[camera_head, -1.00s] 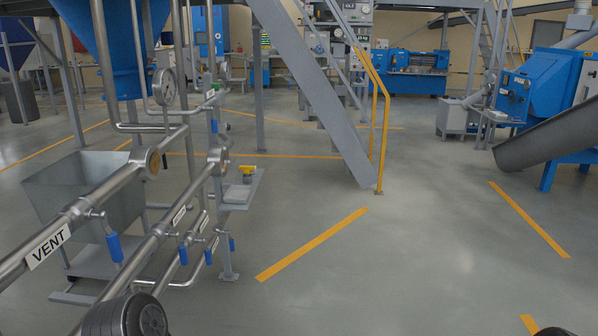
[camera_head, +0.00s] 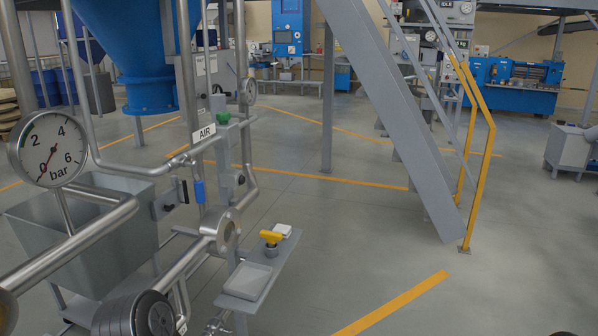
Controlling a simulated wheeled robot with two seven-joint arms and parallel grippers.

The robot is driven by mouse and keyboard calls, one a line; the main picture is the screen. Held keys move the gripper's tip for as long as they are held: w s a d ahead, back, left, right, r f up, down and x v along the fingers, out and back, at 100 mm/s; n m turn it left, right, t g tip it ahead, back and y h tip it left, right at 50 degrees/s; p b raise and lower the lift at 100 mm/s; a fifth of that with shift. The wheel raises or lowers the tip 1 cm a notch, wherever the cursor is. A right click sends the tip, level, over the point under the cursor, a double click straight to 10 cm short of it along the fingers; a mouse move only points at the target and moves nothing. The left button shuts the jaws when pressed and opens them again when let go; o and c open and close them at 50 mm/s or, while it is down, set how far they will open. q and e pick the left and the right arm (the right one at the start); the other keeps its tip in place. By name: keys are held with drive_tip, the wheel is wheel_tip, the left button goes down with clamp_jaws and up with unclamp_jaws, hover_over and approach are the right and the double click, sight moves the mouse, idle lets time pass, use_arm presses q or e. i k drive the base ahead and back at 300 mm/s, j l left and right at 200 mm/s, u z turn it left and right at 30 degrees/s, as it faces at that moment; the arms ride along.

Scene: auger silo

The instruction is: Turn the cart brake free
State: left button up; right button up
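A grey open-topped bin (camera_head: 85,262), which looks like the cart, stands at the left below the blue silo cone (camera_head: 150,85). Pipes and a pressure gauge partly cover it. I cannot pick out a brake on it; its lower part is largely hidden. Neither gripper shows.
Steel pipes with a gauge (camera_head: 47,146), a round pipe fitting (camera_head: 222,230) and an AIR label (camera_head: 203,133) stand close in front at the left. A steep grey stair (camera_head: 390,120) with a yellow handrail (camera_head: 483,140) is at the right. The floor at the lower right is clear.

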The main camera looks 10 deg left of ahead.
sight(167, 208)
drive_tip(key=i+l+u, duration=0.2)
drive_tip(key=i+u, duration=0.2)
drive_tip(key=i+l+u, duration=1.3)
drive_tip(key=l, duration=0.25)
drive_tip(key=k+j, duration=0.05)
drive_tip(key=k, duration=0.05)
